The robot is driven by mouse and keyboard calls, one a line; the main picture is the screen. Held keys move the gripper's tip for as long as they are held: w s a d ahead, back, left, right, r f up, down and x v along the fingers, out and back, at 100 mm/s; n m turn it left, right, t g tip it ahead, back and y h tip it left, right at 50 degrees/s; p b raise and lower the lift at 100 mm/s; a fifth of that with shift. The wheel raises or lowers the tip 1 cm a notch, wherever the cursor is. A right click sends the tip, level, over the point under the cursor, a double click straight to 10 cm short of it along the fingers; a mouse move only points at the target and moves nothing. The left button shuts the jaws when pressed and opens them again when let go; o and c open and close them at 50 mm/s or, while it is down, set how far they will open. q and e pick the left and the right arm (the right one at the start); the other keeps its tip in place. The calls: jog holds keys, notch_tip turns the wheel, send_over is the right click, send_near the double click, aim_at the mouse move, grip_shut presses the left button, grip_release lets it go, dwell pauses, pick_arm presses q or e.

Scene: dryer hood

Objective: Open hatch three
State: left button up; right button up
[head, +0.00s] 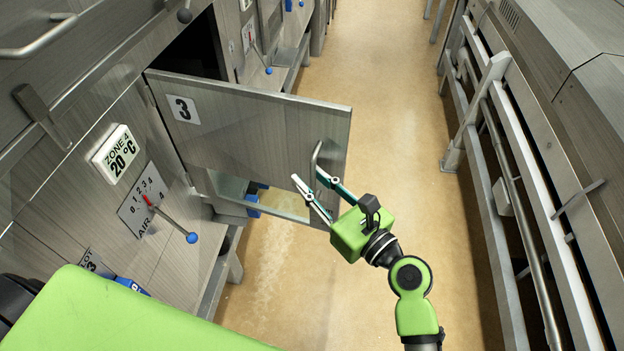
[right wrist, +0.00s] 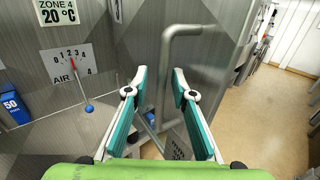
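Hatch three (head: 235,125) is a grey metal door with a "3" label. In the head view it stands swung out from the wall across the aisle, with the dark opening (head: 198,48) showing behind it. Its bar handle (head: 316,152) is near the free edge and also shows in the right wrist view (right wrist: 163,75). My right gripper (head: 307,176) is open at the handle. In the right wrist view the handle bar appears between the parted fingertips; I cannot tell whether they touch it. My left gripper is not in view.
A lever with a blue knob (head: 191,237) sticks out from the AIR dial (head: 142,200) left of the door. A "ZONE 4 20 °C" sign (head: 117,153) is above it. A railing (head: 497,150) and machine line the right side. The tan floor (head: 375,90) between is clear.

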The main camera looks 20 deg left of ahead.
jog(key=shift+d, duration=0.15)
jog(key=v, duration=1.1)
jog(key=shift+s+d, duration=0.25)
jog(key=shift+s, duration=0.05)
